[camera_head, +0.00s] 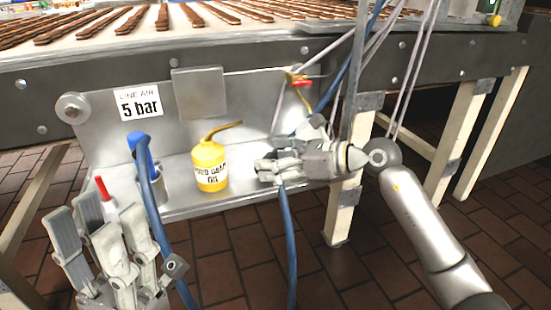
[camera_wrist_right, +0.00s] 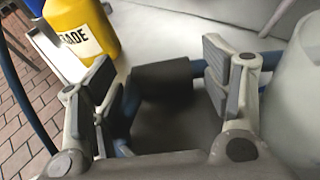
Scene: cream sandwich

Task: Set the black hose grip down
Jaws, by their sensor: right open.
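The black hose grip (camera_wrist_right: 163,77) lies on the pale shelf in the right wrist view, between the fingers of my right gripper (camera_wrist_right: 165,80). Blue hose shows on both sides of it. My right gripper is open, and gaps show between its fingers and the grip. In the head view my right gripper (camera_head: 277,168) is low over the right part of the metal shelf (camera_head: 235,202) and hides the grip. My left gripper (camera_head: 100,215) is at the lower left, its fingers spread and nothing seen between them.
A yellow oil can (camera_head: 209,165) stands on the shelf left of my right gripper. A blue-handled tool (camera_head: 140,152) and a red-tipped bottle (camera_head: 104,196) are near my left gripper. A blue hose (camera_head: 287,240) hangs below the shelf. The conveyor (camera_head: 200,38) runs above.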

